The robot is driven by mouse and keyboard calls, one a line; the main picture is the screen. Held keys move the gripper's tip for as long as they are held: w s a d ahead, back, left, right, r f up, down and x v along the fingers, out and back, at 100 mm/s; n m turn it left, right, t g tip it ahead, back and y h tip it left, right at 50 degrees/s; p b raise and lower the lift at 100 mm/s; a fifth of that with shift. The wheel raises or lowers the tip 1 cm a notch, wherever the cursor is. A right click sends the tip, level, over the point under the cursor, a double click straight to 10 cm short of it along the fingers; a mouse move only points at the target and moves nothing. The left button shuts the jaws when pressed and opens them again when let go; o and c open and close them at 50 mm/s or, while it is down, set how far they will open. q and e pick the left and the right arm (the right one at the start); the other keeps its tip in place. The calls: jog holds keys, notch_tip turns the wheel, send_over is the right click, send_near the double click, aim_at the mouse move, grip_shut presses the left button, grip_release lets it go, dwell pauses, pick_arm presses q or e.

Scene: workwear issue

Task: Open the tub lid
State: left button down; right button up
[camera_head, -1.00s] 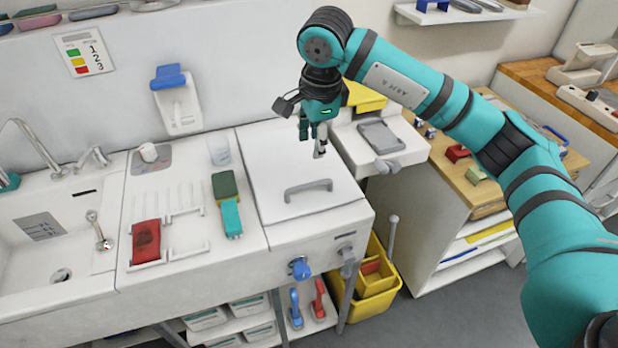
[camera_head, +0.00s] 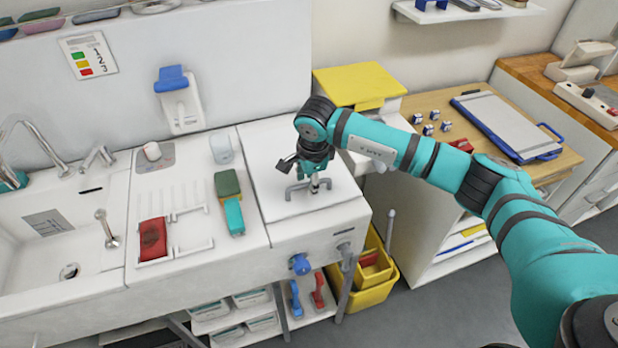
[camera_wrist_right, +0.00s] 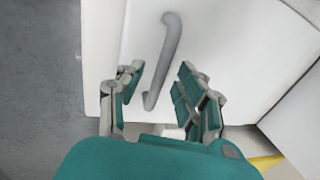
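The tub lid (camera_head: 266,150) is a flat white square panel in the worktop, lying closed. Its grey bar handle (camera_head: 290,190) is near the front edge of the lid. My right gripper (camera_head: 313,187) points down over the right end of the handle and partly hides it. In the right wrist view the open fingers (camera_wrist_right: 158,82) have the grey handle (camera_wrist_right: 168,50) in the space between them. Gaps show on both sides of the handle there; whether a finger touches it I cannot tell. My left gripper is not in view.
Left of the lid are a green and teal brush (camera_head: 231,205), a clear cup (camera_head: 221,149) and a rack with a red block (camera_head: 153,238). A blue knob (camera_head: 300,264) is on the front panel. A yellow-topped box (camera_head: 358,84) stands behind right.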

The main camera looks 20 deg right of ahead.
grip_shut()
dwell(0.4)
